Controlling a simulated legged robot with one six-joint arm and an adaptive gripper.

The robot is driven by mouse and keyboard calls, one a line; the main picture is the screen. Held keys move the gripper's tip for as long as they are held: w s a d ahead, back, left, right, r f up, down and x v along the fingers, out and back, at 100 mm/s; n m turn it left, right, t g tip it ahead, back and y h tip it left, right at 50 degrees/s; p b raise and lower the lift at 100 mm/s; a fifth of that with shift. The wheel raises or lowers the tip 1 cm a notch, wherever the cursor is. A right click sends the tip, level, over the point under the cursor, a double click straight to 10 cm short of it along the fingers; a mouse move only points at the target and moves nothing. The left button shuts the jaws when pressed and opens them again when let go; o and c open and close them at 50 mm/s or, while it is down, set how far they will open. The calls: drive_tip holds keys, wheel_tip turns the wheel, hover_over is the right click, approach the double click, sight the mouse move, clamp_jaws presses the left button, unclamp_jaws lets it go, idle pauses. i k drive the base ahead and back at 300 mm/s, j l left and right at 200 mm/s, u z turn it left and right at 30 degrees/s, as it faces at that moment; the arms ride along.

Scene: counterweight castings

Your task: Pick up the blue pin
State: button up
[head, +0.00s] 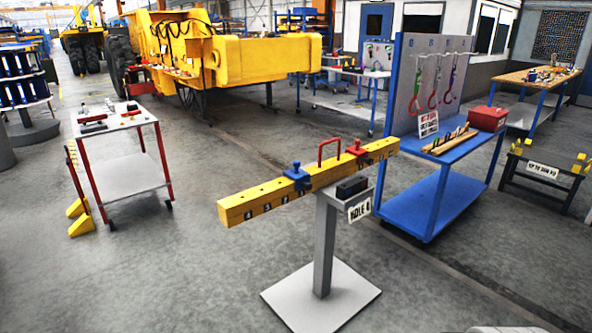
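A blue pin (297,174) with a broad head and a small knob on top stands in the yellow beam (262,198). It is left of the beam's middle. Its lower part is hidden, so I cannot tell how deep it sits. A similar red pin (357,149) stands further right on the same beam. A red handle (329,152) arches up between the two pins. The beam has a row of holes along its top and numbers on its front face. My gripper is not in view.
A grey post on a square base plate (345,301) carries the beam and a "HOLE" sign (359,210). A blue cart (437,205) stands close behind right. A white-topped trolley (113,120) stands left. The floor (190,270) left of the post is clear.

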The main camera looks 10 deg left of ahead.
sight(296, 164)
drive_tip(key=i+u, duration=0.2)
drive_tip(key=i, duration=0.95)
drive_tip(key=i+l+u, duration=0.15)
drive_tip(key=i, duration=1)
